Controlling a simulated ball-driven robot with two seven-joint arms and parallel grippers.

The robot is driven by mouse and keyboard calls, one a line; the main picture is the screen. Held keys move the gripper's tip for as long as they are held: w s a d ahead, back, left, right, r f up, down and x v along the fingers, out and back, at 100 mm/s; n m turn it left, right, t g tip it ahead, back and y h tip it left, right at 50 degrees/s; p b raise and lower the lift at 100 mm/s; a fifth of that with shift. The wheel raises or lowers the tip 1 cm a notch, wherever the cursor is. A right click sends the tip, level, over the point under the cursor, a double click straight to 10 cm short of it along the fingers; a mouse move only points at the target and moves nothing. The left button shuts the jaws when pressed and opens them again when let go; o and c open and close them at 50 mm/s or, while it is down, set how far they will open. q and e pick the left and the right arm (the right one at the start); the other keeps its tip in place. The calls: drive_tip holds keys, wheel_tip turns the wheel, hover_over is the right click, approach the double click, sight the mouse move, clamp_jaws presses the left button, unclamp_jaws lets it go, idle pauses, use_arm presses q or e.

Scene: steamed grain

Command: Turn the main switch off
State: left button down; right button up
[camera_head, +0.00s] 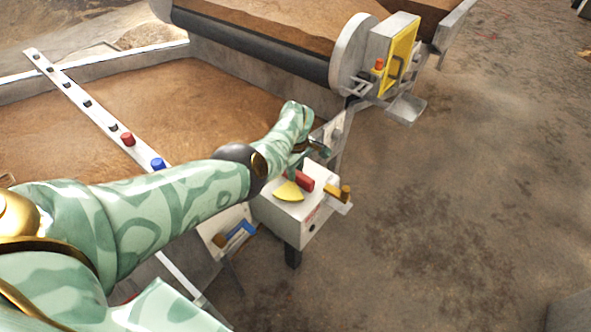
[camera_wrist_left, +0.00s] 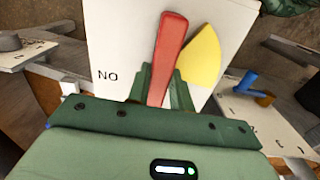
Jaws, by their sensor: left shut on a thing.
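The main switch is a red lever (camera_head: 305,182) on a white box (camera_head: 283,212), beside a yellow sector (camera_head: 289,192). In the left wrist view, the lever (camera_wrist_left: 170,45) leans slightly right at its top, with the yellow sector (camera_wrist_left: 199,60) just to its right. Letters on the white plate (camera_wrist_left: 118,35) read "NO" in that picture, left of the lever. My left gripper (camera_head: 297,170) reaches down over the box. Its green fingers (camera_wrist_left: 160,88) are closed on either side of the lever's near end. My right gripper is in neither view.
A yellow-brown handle (camera_head: 340,193) sticks out right of the box. A blue handle (camera_head: 240,232) is on a lower-left panel. A white rail (camera_head: 105,116) with red and blue knobs crosses the grain vat (camera_head: 190,110). A yellow-faced box (camera_head: 401,55) stands behind. Floor at right is clear.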

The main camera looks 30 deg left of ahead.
use_arm(q)
drive_tip(key=c, duration=1.2)
unclamp_jaws()
drive_tip(key=shift+c, duration=0.2)
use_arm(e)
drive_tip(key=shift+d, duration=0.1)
use_arm(q)
drive_tip(key=shift+r, duration=0.1)
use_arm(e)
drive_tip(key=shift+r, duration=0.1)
use_arm(q)
wheel_tip(320, 180, up, 16)
drive_tip(key=p, duration=1)
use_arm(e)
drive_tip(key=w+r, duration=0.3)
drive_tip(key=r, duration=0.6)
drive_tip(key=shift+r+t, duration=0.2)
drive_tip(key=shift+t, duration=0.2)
